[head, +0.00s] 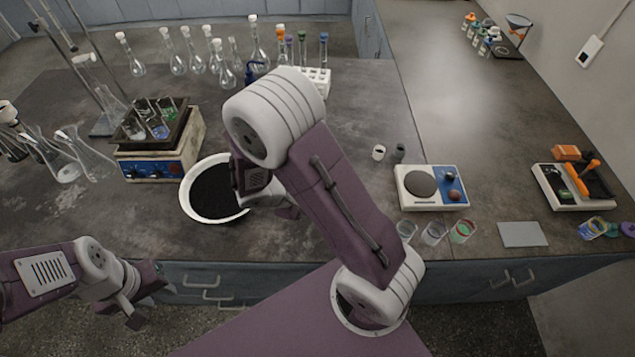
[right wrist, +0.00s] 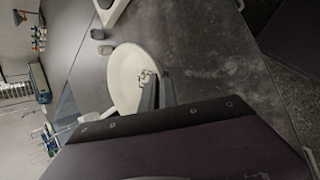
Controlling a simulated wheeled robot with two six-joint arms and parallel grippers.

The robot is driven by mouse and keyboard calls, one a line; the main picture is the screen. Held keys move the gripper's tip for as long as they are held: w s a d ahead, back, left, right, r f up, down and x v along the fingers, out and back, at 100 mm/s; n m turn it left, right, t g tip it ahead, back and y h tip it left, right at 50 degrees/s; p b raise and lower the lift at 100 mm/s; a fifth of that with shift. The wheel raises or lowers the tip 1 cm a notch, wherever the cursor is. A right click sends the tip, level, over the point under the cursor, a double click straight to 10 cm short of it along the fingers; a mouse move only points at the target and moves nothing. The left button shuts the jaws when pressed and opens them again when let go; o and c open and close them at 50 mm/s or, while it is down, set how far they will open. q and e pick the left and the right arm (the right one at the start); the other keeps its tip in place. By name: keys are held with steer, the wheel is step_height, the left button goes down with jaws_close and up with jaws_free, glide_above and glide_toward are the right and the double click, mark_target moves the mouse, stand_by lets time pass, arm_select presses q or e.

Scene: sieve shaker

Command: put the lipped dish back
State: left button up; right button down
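A round cream dish (right wrist: 126,70) lies ahead of my right gripper in the right wrist view. In that view, the grey fingers of my right gripper (right wrist: 157,88) overlap the dish's near edge. I cannot tell whether they are closed on its rim. In the head view my right arm hides most of this area, and the right gripper (head: 287,208) shows only in part. My left gripper (head: 138,300) is open and empty, in front of the counter's front edge at lower left.
A white-rimmed bowl with black contents (head: 214,190) stands left of my right wrist. A hotplate with a dark tray (head: 155,160), flasks and a tube rack (head: 318,80) stand behind. A balance (head: 432,188), small cups and beakers (head: 434,233) are at right.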

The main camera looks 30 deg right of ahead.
steer(key=w+f, duration=0.2)
steer(key=w, duration=0.1)
steer(key=w+f+p, duration=0.1)
steer(key=w+f, duration=0.1)
steer(key=w, duration=0.2)
steer(key=w+f+p, duration=0.1)
steer(key=w+f, duration=0.1)
steer(key=w, duration=0.2)
steer(key=shift+w+a+f, duration=0.15)
steer(key=shift+f, duration=0.2)
steer(key=shift+w+f, duration=0.15)
steer(key=shift+w, duration=0.1)
steer(key=shift+s+f+p, duration=0.1)
steer(key=shift+f+p, duration=0.2)
steer(key=shift+f, duration=0.1)
step_height(320, 180, down, 3)
steer(key=shift+r, duration=0.15)
steer(key=shift+f, duration=0.3)
steer(key=c, duration=1.6)
jaws_free()
steer(key=shift+a, duration=0.1)
